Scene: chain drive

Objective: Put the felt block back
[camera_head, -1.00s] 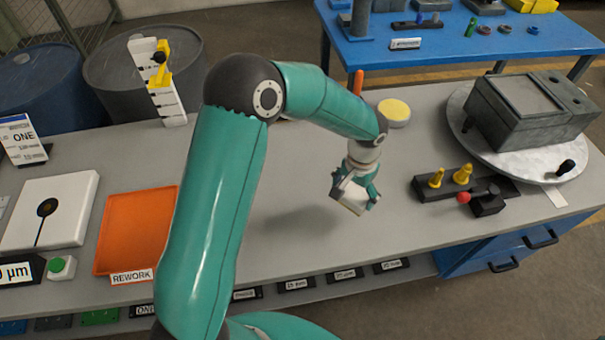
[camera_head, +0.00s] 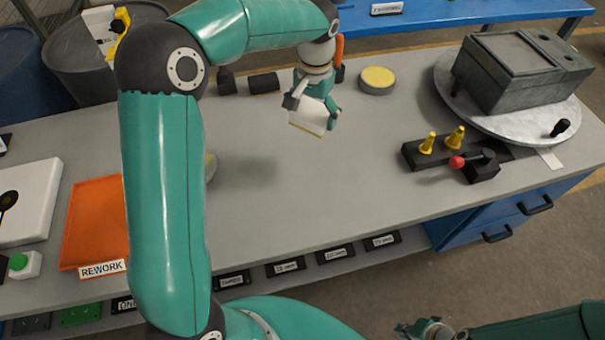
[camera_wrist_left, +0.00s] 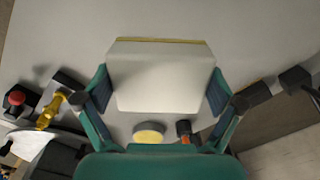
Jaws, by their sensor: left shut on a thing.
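The felt block (camera_head: 308,117) is a pale, off-white block with a thin yellowish layer along one edge. My left gripper (camera_head: 311,108) is shut on it, over the back middle of the grey bench. The block looks held clear of the bench top, with a shadow to its lower left. In the left wrist view the block (camera_wrist_left: 160,80) sits between the two fingers, its yellowish edge away from the palm. My right gripper (camera_head: 428,328) shows only small at the bottom edge, in front of the bench; its fingers are unclear.
A round yellow-topped pad (camera_head: 377,80) lies right of the held block. Dark cylindrical pieces (camera_head: 264,83) and an orange handle (camera_head: 339,49) are behind it. A black fixture with yellow pegs (camera_head: 426,144) and a turntable (camera_head: 452,92) stand right. The bench's front middle is clear.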

